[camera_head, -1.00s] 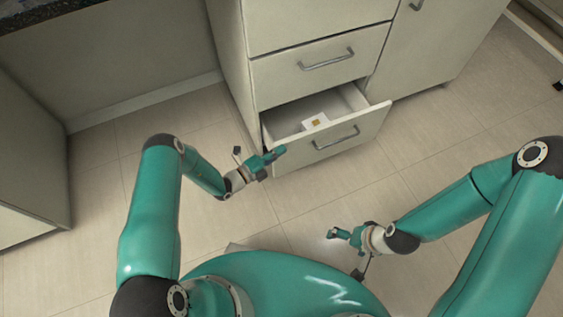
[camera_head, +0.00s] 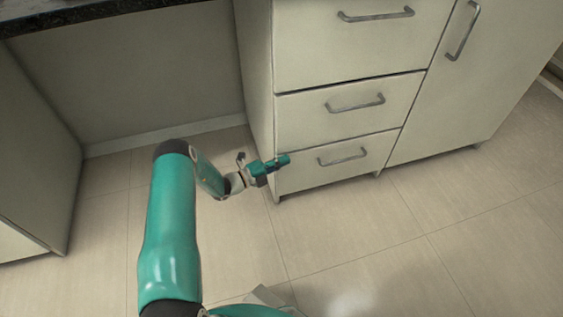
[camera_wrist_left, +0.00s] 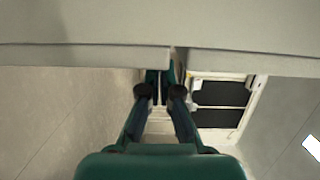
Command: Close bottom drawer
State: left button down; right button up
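The bottom drawer (camera_head: 325,175) is the lowest pale front of the cabinet, below two other drawers. It has a grey bar handle (camera_head: 343,156). Its front sits flush with the drawer above, and no inside shows. My left gripper (camera_head: 282,160) is at the left edge of this front, left of the handle. I cannot tell whether it touches the front. My right gripper is out of view.
The middle drawer (camera_head: 330,112) and upper drawer (camera_head: 350,45) are closed. A cabinet door (camera_head: 455,90) stands to their right. An open recess (camera_head: 135,75) lies left under the dark countertop (camera_head: 70,14). The tiled floor (camera_head: 390,240) in front is clear.

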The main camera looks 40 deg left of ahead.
pick_arm(q)
jog(key=shift+w+a+r, duration=0.3)
jog(key=shift+w+a, duration=0.05)
jog(key=shift+w, duration=0.05)
jog(key=shift+s+d, duration=0.15)
jog(key=shift+d, duration=0.05)
jog(key=s+p, duration=0.4)
jog(key=s, duration=0.7)
jog(key=shift+s+f, duration=0.3)
jog(key=shift+s, duration=0.05)
